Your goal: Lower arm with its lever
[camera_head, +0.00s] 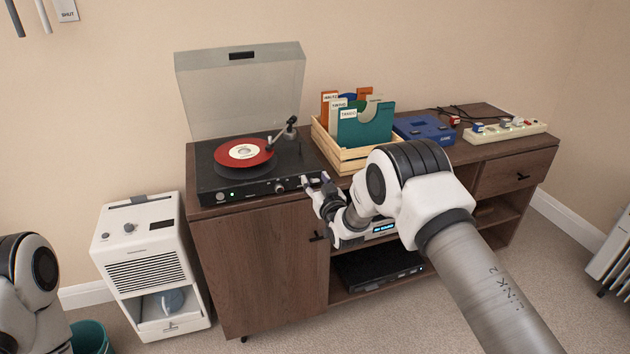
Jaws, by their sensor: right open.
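A black turntable (215,181) stands on the left part of a brown wooden cabinet, its clear lid raised. A red record (243,152) with a pale label lies on its platter. The tonearm (278,138) is at the platter's right side, its pivot at the back right; whether its tip touches the record is too small to tell. I cannot make out the lever clearly. My right gripper (315,181) is open at the turntable's front right corner, near the front knobs, and hides part of that corner. My left arm shows at the lower left; its gripper is out of view.
A wooden crate (345,158) of record sleeves stands right of the turntable. A blue box (424,130) and a power strip (505,131) with cables lie farther right. The raised lid (240,90) stands behind the platter. A white appliance (150,262) stands left of the cabinet (262,262).

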